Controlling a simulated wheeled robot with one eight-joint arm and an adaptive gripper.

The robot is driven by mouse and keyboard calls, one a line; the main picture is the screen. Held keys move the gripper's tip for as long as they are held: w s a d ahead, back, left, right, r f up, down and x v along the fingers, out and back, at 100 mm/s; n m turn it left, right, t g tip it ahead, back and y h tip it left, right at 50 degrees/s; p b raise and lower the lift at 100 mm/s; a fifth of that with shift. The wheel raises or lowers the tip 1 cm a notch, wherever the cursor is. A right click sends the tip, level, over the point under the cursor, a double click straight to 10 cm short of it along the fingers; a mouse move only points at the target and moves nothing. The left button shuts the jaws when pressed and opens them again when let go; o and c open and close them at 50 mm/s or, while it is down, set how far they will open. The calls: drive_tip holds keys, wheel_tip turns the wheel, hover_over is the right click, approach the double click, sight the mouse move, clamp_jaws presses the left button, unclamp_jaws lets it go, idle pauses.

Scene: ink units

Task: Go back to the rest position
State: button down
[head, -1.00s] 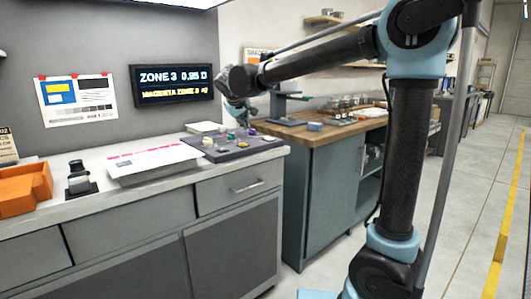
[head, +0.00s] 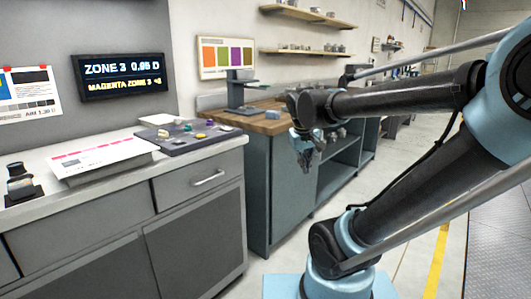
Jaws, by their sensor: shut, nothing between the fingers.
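My gripper (head: 307,163) hangs at the end of my arm, pointing down in front of the blue-grey cabinet (head: 257,200). It is shut with nothing in it and is apart from both counters. My arm reaches in from the right side of the head view, with its forearm nearly level. The fingertips are small and dark in this view.
The grey counter (head: 135,193) at left bears a dark tray (head: 190,145) with small colored pieces, a paper stack (head: 97,158) and a small black device (head: 19,182). A wooden-topped bench with a monitor (head: 227,57) stands behind. Open floor (head: 405,205) lies at right.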

drive_tip(key=s+d+f+m+g, duration=0.1)
drive_tip(key=s+d+f, duration=0.1)
drive_tip(key=s+f, duration=0.4)
drive_tip(key=s+d+f+m+y, duration=0.1)
drive_tip(key=s+d+f, duration=0.2)
drive_tip(key=s+f, duration=0.3)
drive_tip(key=shift+s+d+f+m+g+y, duration=0.15)
drive_tip(key=shift+s+f+m+g+y, duration=0.2)
drive_tip(key=shift+s, duration=0.8)
drive_tip(key=shift+r, duration=0.1)
drive_tip(key=shift+w+f, duration=0.2)
drive_tip(key=shift+w, duration=0.3)
